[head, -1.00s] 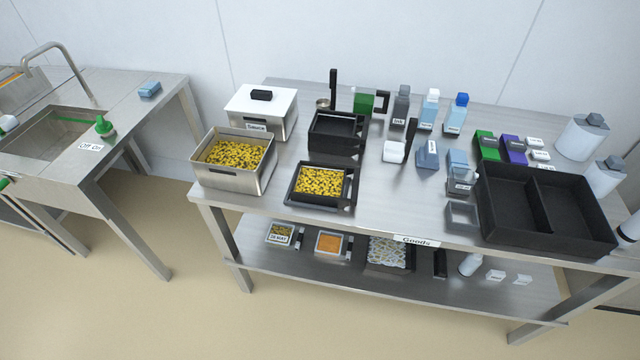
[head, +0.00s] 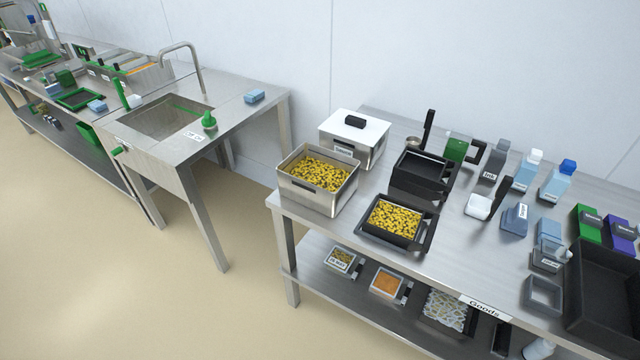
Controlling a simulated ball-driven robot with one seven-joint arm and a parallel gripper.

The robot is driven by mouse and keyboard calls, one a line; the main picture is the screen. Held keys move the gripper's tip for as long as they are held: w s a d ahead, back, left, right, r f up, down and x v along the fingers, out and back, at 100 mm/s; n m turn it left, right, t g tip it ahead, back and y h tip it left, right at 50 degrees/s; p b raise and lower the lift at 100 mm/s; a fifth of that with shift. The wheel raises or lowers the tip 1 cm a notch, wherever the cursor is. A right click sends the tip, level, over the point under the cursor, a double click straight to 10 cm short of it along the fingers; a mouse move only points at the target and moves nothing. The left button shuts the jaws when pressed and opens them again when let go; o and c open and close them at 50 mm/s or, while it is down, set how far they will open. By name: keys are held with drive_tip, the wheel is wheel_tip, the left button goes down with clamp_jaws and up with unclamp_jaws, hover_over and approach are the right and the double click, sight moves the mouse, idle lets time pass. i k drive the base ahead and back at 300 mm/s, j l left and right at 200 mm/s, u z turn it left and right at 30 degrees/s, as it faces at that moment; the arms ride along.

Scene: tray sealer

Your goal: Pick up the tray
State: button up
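A black tray (head: 368,242) filled with yellow-and-black pieces stands near the front edge of the steel table, in the middle right of the head view. It has a dark rim with a handle-like frame on its right side. Behind it stands an empty black tray stack (head: 406,190). Which of these the task means, I cannot tell. My gripper does not show in the head view.
A steel bin (head: 318,202) of the same pieces and a white-lidded box (head: 370,133) stand left of the trays. Bottles and a black divided bin (head: 605,300) crowd the right. A sink table (head: 230,120) stands left; open floor (head: 120,290) lies in front.

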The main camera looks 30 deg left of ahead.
sight(393, 221)
drive_tip(key=i+j+u, duration=0.85)
drive_tip(key=u, duration=0.2)
drive_tip(key=i, duration=0.1)
